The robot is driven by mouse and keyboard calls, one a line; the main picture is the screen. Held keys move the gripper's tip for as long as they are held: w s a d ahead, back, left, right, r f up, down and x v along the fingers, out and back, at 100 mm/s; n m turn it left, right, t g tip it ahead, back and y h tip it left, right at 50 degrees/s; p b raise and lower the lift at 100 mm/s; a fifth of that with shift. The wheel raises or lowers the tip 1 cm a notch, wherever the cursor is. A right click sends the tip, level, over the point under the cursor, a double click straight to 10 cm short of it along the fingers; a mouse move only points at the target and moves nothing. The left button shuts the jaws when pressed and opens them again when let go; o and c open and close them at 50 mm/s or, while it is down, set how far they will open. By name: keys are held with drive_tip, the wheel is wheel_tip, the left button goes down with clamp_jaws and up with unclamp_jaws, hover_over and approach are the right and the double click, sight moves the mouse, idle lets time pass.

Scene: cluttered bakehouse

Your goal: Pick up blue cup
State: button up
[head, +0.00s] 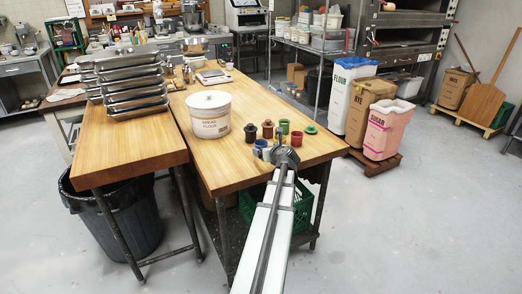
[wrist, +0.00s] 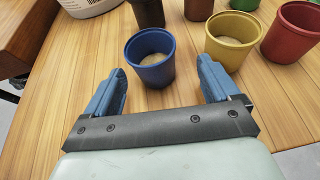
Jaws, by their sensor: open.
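The blue cup (wrist: 151,60) stands upright on the wooden table in the wrist view, with something pale inside it. It is just ahead of my gripper (wrist: 160,85), roughly midway between the two blue fingers. The fingers are spread apart and hold nothing. In the head view the blue cup (head: 260,145) shows small near the table's front edge, and my gripper (head: 273,151) is beside it, partly hiding the things behind. A yellow cup (wrist: 233,39) stands close to the tip of the right finger.
A white lidded bucket (head: 209,115) is to the left. Bare wood lies right of the cups.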

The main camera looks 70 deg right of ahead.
drive_tip(key=x, duration=0.5)
drive_tip(key=shift+w+a, duration=0.25)
drive_tip(key=c, duration=1.1)
